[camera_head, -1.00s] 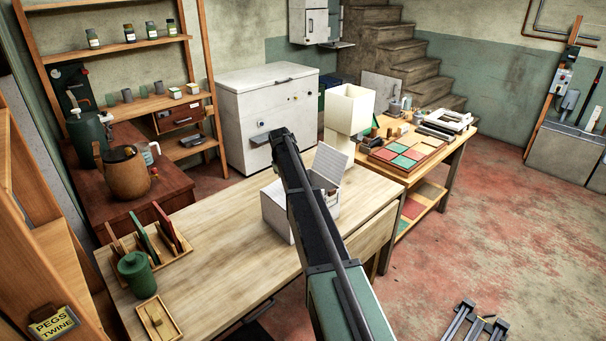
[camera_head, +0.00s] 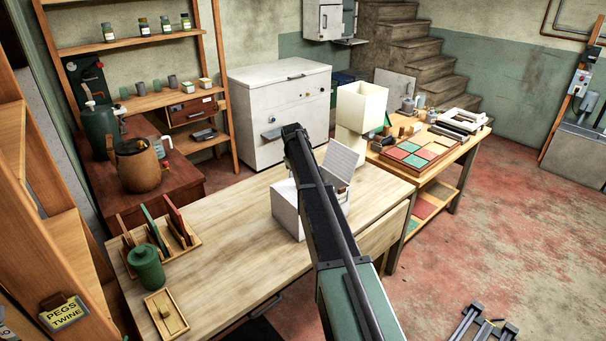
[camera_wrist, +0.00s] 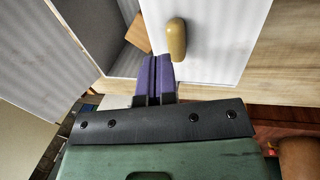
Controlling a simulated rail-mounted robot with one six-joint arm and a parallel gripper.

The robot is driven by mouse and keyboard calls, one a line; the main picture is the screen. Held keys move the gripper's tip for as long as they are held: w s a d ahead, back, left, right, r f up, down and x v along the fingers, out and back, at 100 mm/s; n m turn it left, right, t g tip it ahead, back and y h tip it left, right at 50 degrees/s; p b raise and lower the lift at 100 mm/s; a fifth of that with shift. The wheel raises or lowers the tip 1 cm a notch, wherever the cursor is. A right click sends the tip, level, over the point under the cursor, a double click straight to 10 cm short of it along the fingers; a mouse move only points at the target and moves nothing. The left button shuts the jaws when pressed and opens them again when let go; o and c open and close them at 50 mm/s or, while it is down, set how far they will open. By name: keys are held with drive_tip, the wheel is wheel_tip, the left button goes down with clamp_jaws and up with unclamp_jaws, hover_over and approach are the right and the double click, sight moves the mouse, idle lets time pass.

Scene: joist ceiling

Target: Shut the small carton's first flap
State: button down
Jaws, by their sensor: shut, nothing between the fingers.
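The small carton (camera_head: 285,208) is a white box on the wooden table, partly hidden behind my arm. One pale flap (camera_head: 341,162) stands raised at its right. In the wrist view, my gripper (camera_wrist: 154,75) has its purple fingers together, with nothing between them. The fingertips appear over the carton's edge, beside a white panel (camera_wrist: 220,60). I cannot tell whether they touch it. A tan rounded peg (camera_wrist: 176,40) shows against this panel. Another white panel (camera_wrist: 45,45) and the grey carton interior (camera_wrist: 118,50) are at the left. In the head view the fingers are hidden.
A cream box-shaped lamp (camera_head: 361,105) stands behind the carton. A green jar (camera_head: 146,266), a wooden rack (camera_head: 185,245) and a small wooden tray (camera_head: 166,318) sit on the table's left. The bare tabletop (camera_head: 235,235) between them and the carton is free.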

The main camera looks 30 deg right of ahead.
wheel_tip(320, 180, up, 14)
drive_tip(key=p, duration=1.4)
